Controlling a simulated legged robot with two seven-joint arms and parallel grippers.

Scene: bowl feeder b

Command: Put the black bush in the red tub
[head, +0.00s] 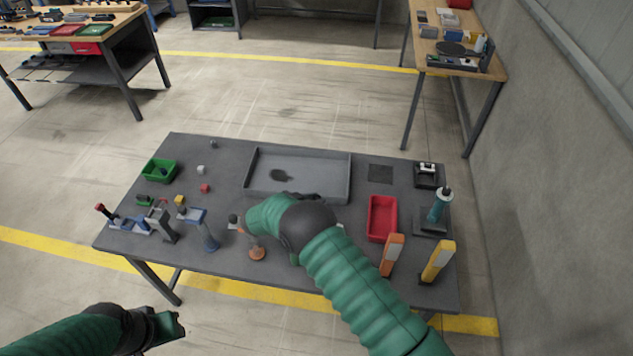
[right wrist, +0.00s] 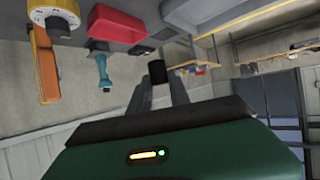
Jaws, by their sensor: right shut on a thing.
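My right gripper (right wrist: 163,88) is shut on the black bush (right wrist: 157,73), which shows as a short dark piece at the fingertips in the right wrist view. In the head view my green right arm reaches over the table, and a dark piece (head: 233,218) shows at its end, left of the middle; the fingers are mostly hidden there. The red tub (head: 382,219) stands on the right side of the table, apart from the gripper. It also shows in the right wrist view (right wrist: 118,23). My left gripper (head: 168,326) is low at the left, off the table; its jaw opening is unclear.
A grey tray (head: 335,188) with a dark patch lies at the back middle. A green bin (head: 159,171) stands at the left. Orange (head: 392,254) and yellow (head: 438,261) upright pieces and a teal tool (head: 439,206) stand around the tub. An orange-based stand (head: 257,253) is near my right arm.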

